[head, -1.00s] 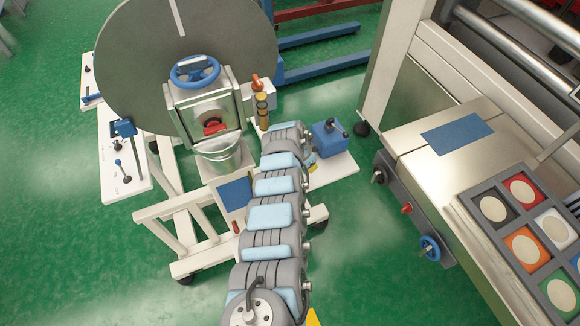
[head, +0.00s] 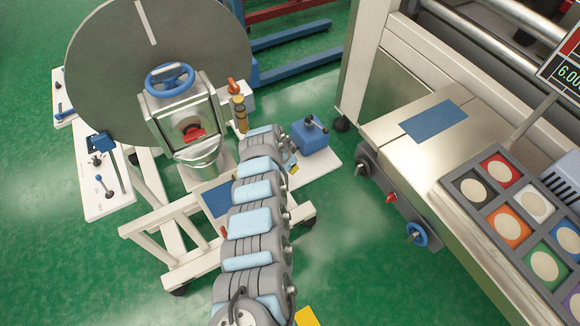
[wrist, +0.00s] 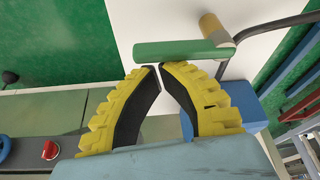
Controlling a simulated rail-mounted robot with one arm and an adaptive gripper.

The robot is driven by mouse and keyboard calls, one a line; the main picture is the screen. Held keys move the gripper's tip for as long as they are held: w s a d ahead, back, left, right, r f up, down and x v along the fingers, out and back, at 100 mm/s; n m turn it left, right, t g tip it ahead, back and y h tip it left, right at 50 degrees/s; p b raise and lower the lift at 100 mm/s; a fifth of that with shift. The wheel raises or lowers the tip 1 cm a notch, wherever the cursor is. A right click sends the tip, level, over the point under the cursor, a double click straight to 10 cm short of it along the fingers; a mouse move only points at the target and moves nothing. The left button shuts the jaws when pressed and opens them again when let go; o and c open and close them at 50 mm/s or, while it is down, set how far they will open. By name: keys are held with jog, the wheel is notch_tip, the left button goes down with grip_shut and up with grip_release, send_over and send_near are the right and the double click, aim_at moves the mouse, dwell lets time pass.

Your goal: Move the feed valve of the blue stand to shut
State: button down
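A valve with a green bar handle (wrist: 182,51) and a brass-coloured hub (wrist: 214,29) shows in the wrist view, with a dark bent pipe beside it. A blue block (wrist: 248,108) lies behind my right finger; it seems to be the blue box (head: 310,138) on the white base plate in the head view. My gripper (wrist: 160,67) has yellow ribbed fingers with black pads. Its tips are nearly together, just below the green handle in the picture, with nothing seen between them. I cannot tell whether they touch the handle. In the head view my arm hides most of the gripper and the green handle.
A large grey disc (head: 150,62) and a blue handwheel (head: 170,78) stand left of my arm. A machine with a blue handwheel (head: 417,233), a red knob (head: 391,198) and a tray of coloured pots (head: 510,228) is at right. Green floor (head: 345,270) lies between.

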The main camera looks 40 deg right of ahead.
jog(key=shift+w+a+f+b, duration=0.15)
jog(key=shift+w+b, duration=0.5)
jog(key=shift+b, duration=0.55)
jog(key=shift+w, duration=0.1)
jog(key=shift+r+p, duration=0.25)
jog(key=shift+p, duration=0.05)
